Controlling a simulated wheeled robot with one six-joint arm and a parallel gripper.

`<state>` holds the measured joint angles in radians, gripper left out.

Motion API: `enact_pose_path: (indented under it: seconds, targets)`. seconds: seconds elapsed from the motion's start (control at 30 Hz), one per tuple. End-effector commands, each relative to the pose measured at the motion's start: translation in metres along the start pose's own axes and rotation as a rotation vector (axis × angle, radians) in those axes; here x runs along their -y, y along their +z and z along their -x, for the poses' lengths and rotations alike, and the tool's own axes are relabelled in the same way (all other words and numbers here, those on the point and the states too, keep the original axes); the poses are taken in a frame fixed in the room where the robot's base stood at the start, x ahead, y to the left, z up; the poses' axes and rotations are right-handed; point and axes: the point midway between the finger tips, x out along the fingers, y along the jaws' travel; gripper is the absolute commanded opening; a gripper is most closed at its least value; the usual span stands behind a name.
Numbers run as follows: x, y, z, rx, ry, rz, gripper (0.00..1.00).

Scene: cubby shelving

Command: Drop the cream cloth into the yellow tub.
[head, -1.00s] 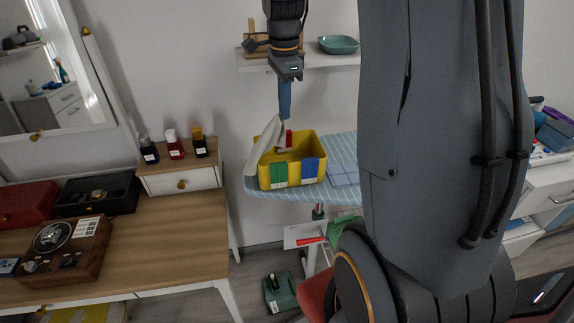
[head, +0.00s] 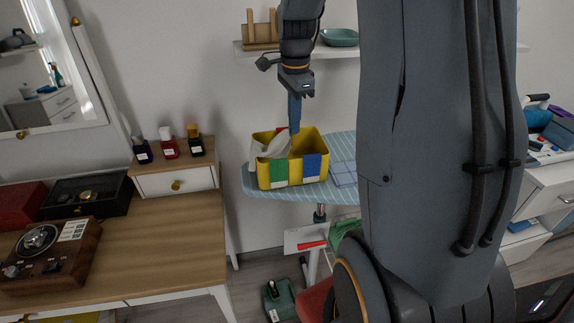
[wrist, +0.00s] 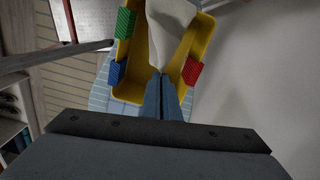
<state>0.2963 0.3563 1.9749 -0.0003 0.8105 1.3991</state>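The cream cloth (head: 272,146) bunches at the left side of the yellow tub (head: 313,146), partly within the rim and reaching its left edge. My gripper (head: 294,130) points down over the tub, its tips at about rim height. In the wrist view, the cloth (wrist: 170,28) tapers to my fingertips (wrist: 161,76), which are close together on its end. The tub (wrist: 203,45) shows around it with its yellow floor partly visible. The cloth's lower part is hidden by the tub's front wall in the head view.
The tub stands on a blue striped ironing board (head: 342,150) beside a folded blue cloth (head: 344,174). A wall shelf (head: 345,50) with a green bowl (head: 339,37) is behind my arm. A wooden desk with small bottles (head: 169,145) stands left.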

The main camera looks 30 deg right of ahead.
Motion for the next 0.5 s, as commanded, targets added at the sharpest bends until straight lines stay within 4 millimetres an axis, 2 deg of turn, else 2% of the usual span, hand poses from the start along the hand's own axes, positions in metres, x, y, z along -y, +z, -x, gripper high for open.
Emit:
enact_pose_path:
  seconds: [0.3,0.43,0.5]
  targets:
    - [-0.0001,-0.0002,-0.0026,0.0,0.0,0.0,0.0]
    - [-0.0001,-0.0002,-0.0026,0.0,0.0,0.0,0.24]
    - [-0.0001,-0.0002,-0.0026,0.0,0.0,0.0,0.24]
